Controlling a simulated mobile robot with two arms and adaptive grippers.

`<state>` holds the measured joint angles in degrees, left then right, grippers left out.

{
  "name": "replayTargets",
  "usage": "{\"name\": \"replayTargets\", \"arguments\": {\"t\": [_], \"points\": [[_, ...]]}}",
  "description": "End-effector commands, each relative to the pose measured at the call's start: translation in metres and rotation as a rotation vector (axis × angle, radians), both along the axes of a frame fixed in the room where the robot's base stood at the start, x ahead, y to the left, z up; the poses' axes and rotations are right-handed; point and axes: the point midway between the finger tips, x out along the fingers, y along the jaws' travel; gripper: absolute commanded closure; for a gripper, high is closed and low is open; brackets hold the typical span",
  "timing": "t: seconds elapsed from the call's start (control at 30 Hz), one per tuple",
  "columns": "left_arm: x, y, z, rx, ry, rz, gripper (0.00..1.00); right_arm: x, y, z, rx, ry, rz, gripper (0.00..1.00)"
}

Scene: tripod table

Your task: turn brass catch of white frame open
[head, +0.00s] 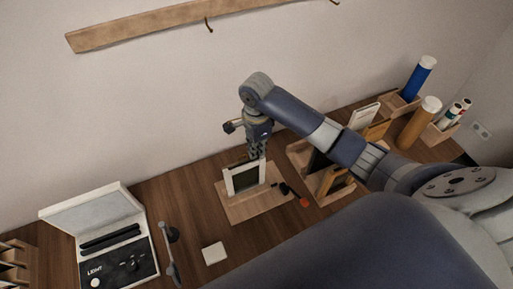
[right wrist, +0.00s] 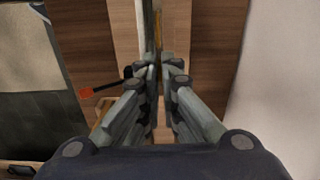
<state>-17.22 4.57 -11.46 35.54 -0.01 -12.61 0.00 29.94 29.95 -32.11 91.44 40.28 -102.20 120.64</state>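The white frame (head: 243,178) stands upright on a light wooden board (head: 262,207), with a dark panel inside it. My right gripper (head: 257,154) points down at the frame's top edge, near its right corner. In the right wrist view its fingers (right wrist: 160,70) are close together, with a narrow gap, at the thin edge of the frame (right wrist: 149,22). A small yellowish strip (right wrist: 159,22) shows beside that edge; I cannot tell if it is the brass catch. The fingers hide whatever lies between their tips. My left gripper is not in view.
A black tool with a red end (head: 304,202) lies right of the frame. A wooden rack (head: 299,153) with panels stands further right. An open white case (head: 140,240) and a pale square (head: 214,253) lie left. A wall rises behind.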

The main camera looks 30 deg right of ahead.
Motion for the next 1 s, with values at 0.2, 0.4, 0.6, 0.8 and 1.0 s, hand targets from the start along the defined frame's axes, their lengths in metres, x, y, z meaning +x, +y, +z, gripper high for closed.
{"name": "replayTargets", "arguments": {"t": [0.2, 0.4, 0.6, 0.8, 1.0], "points": [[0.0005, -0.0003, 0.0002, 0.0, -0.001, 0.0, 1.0, 0.0002, 0.0, 0.0006, 0.0, -0.001, -0.039, 1.0], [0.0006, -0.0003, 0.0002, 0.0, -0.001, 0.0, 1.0, 0.0003, -0.0003, 0.0007, 0.0, -0.001, -0.046, 1.0], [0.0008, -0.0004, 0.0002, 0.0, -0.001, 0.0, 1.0, 0.0004, -0.0002, 0.0007, 0.0, -0.001, -0.044, 1.0], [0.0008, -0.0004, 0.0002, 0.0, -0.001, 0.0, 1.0, 0.0003, -0.0003, 0.0005, 0.0, -0.001, -0.044, 0.76], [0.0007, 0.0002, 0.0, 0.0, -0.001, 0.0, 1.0, 0.0001, -0.0002, 0.0002, 0.0, 0.0, -0.043, 0.76]]}}
